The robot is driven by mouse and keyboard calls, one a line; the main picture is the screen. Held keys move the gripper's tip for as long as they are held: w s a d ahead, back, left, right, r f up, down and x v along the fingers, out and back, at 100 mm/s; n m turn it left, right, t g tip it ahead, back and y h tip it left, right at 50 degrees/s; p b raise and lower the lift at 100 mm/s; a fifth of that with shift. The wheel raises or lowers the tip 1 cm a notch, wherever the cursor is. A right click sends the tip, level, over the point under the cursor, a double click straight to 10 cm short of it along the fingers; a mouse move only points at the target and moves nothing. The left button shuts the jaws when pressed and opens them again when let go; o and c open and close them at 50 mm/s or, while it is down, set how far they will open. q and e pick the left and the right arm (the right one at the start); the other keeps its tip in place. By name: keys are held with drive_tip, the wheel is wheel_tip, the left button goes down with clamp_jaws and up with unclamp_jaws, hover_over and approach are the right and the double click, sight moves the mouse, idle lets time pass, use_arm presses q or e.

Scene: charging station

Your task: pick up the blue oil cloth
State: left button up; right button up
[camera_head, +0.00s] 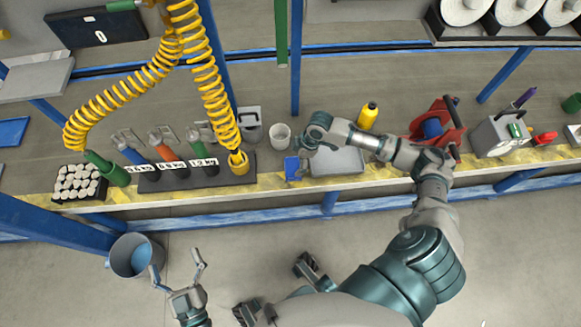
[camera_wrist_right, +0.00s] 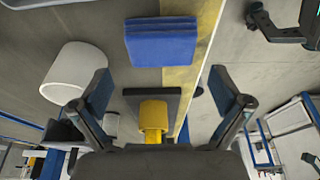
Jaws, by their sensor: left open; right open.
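The blue oil cloth (camera_head: 290,167) lies folded on the workbench near its front edge, just left of a grey tray. In the right wrist view the cloth (camera_wrist_right: 161,42) is a thick blue block, ahead of and between the fingers. My right gripper (camera_head: 297,168) is open beside and over the cloth, partly covering it in the head view. Its two fingers also show in the right wrist view (camera_wrist_right: 160,92), apart with nothing between them. I cannot tell its exact height above the cloth. My left gripper (camera_head: 177,268) is open and empty in front of the bench, low at the left.
A white cup (camera_head: 280,136) stands close behind the cloth; the grey tray (camera_head: 338,162) lies right of it. A yellow bottle (camera_head: 368,115) stands behind the tray. Coiled yellow hoses (camera_head: 212,90) hang at the left. A bin (camera_head: 135,256) stands on the floor near my left gripper.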

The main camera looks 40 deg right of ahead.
sight(294, 166)
drive_tip(key=shift+a+f+b, duration=0.2)
drive_tip(key=shift+f+b, duration=0.1)
drive_tip(key=shift+f, duration=0.3)
drive_tip(key=x, duration=0.1)
drive_tip(key=b+x, duration=0.2)
drive_tip(key=x, duration=0.1)
drive_tip(key=shift+s+d+f, duration=0.1)
drive_tip(key=shift+d, duration=0.25)
use_arm(q)
wheel_tip(294, 166, up, 5)
drive_tip(key=s+t, duration=0.2)
drive_tip(key=t, duration=0.3)
drive_tip(key=shift+s+r+n, duration=0.2)
drive_tip(key=shift+s+n, duration=0.1)
drive_tip(key=shift+s, duration=0.1)
use_arm(e)
drive_tip(key=shift+a, duration=0.25)
drive_tip(key=shift+c, duration=0.3)
drive_tip(key=c, duration=0.4)
use_arm(q)
drive_tip(key=shift+w+h, duration=0.1)
drive_tip(key=shift+h, duration=0.3)
use_arm(e)
drive_tip(key=c, duration=0.3)
